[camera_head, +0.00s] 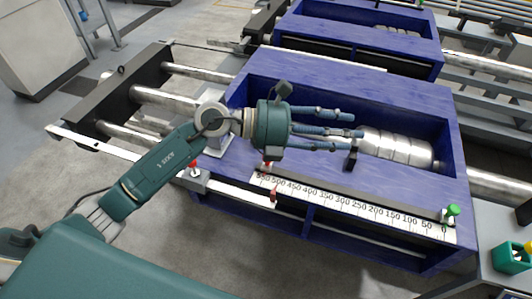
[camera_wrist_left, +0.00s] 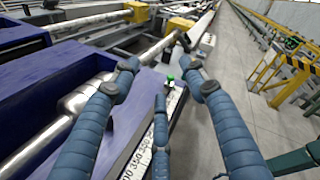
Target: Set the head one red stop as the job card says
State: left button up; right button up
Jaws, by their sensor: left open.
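The blue machine head (camera_head: 345,90) carries a white scale (camera_head: 350,203) along its front edge, numbered from 0 at right to about 550 at left. A red knob (camera_head: 194,166) sits on a grey block at the scale's left end. A red pointer (camera_head: 274,194) stands at the scale's front edge, near 500. A small red part (camera_head: 267,165) shows behind the scale. My left gripper (camera_head: 350,132) is open and empty above the head, its three fingers pointing right. In the left wrist view its fingers (camera_wrist_left: 160,78) are spread over the scale (camera_wrist_left: 140,158). No job card is readable.
A green knob (camera_head: 452,210) stands near the scale's 0 end; it also shows in the left wrist view (camera_wrist_left: 169,79). A metal roller (camera_head: 395,146) lies in the head's opening. A second blue head (camera_head: 355,35) stands behind. A green holder (camera_head: 512,257) is at lower right.

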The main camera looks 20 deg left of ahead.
pick_arm(q)
jog(key=w+a+f+m+g+y, duration=0.1)
jog(key=w+a+f+m+y, duration=0.1)
jog(key=a+f+y, duration=0.65)
jog(key=w+a+f+m+g+y, duration=0.1)
jog(key=a+f+m+y, duration=0.2)
jog(key=a, duration=1)
jog(key=shift+n+y, duration=0.45)
jog(key=shift+n, duration=0.25)
jog(key=p+x, duration=0.3)
jog(key=x, duration=0.6)
jog(key=shift+w+f, duration=0.1)
jog(key=shift+f, duration=0.2)
jog(key=shift+w+d+f, duration=0.1)
jog(key=shift+f, duration=0.4)
jog(key=shift+c, duration=0.2)
grip_shut()
